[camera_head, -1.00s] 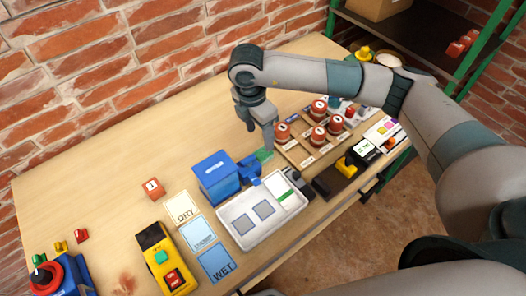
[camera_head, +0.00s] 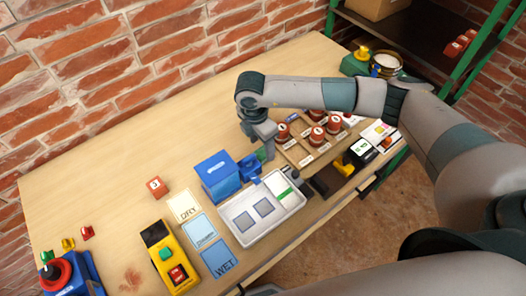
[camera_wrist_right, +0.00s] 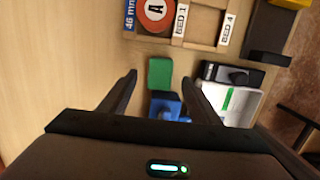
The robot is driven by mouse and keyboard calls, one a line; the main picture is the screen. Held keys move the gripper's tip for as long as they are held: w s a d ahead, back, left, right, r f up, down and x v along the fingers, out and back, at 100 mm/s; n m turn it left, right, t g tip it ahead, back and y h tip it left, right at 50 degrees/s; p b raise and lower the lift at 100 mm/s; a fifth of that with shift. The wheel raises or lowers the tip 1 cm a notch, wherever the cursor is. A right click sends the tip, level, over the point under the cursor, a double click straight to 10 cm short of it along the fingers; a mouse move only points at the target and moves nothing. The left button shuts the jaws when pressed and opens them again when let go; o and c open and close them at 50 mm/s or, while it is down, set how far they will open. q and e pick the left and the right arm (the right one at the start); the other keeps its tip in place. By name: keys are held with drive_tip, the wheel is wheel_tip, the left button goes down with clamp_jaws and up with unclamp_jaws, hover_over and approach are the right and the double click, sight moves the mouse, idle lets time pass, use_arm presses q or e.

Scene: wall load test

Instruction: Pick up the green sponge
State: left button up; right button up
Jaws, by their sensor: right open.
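The green sponge (camera_wrist_right: 160,72) is a small green block on the wooden table. In the right wrist view it shows between and just beyond my fingertips. In the head view only a sliver of the sponge (camera_head: 261,155) shows beside my right gripper (camera_head: 265,145). My right gripper, also in the wrist view (camera_wrist_right: 160,82), is open, with nothing between its fingers, and points down above the sponge. Whether a finger touches it I cannot tell. My left gripper is not in view.
A blue box device (camera_head: 217,178) stands close to the sponge. A white tray (camera_head: 240,238) lies in front. A wooden rack (camera_head: 296,153) with red-topped weights is to the right. DRY and WET cards and a yellow control box (camera_head: 160,238) are left. The table's back left is clear.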

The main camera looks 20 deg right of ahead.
sight(263, 154)
drive_tip(key=shift+d+f+p, duration=0.15)
drive_tip(key=shift+f+p, duration=0.2)
drive_tip(key=shift+f, duration=1.05)
drive_tip(key=c, duration=1.1)
